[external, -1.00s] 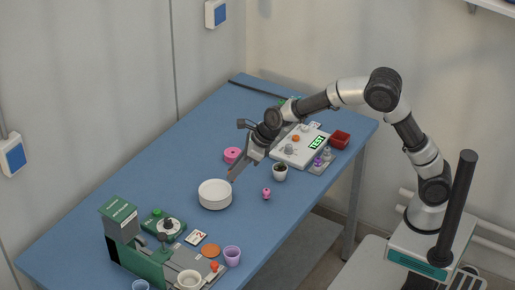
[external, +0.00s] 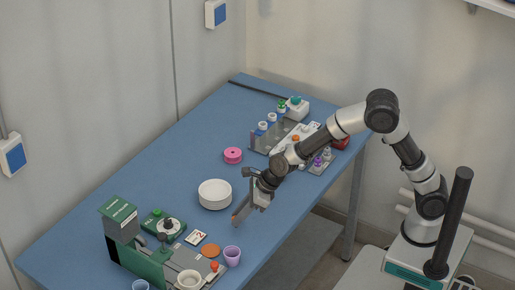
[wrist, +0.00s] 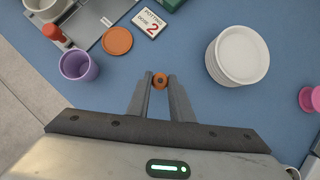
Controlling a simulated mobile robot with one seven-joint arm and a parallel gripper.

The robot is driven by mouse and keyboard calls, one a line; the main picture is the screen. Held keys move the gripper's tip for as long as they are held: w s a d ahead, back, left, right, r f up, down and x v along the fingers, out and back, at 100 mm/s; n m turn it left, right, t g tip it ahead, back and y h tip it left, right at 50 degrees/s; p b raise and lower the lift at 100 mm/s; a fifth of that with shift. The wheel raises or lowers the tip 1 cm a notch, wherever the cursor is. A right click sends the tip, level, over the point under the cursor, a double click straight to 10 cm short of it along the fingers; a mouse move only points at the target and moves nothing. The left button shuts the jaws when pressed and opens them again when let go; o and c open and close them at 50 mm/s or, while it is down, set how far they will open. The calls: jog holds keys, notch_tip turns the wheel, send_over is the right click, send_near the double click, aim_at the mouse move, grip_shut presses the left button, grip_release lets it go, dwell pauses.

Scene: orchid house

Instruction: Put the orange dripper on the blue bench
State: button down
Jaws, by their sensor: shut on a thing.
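My gripper (external: 237,218) is low over the front part of the blue bench (external: 150,180), between the white dish stack and the purple cup. In the wrist view its fingers (wrist: 160,80) are shut on a small orange piece with a dark centre, the orange dripper (wrist: 160,84). Blue bench surface (wrist: 195,75) shows around the fingertips. Whether the dripper touches the bench or hangs just above it, I cannot tell. In the external view the dripper cannot be made out.
The white dish stack (external: 215,194), a flat orange disc (external: 210,250), a purple cup (external: 232,255) and a number card (external: 195,237) surround the gripper. A green machine (external: 120,220) stands at left; a pink ring (external: 233,155) lies farther back. Bench beside the fingertips is clear.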

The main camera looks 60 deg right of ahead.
jog(key=shift+f, duration=0.75)
jog(key=shift+f, duration=0.1)
jog(key=c, duration=1.6)
grip_release()
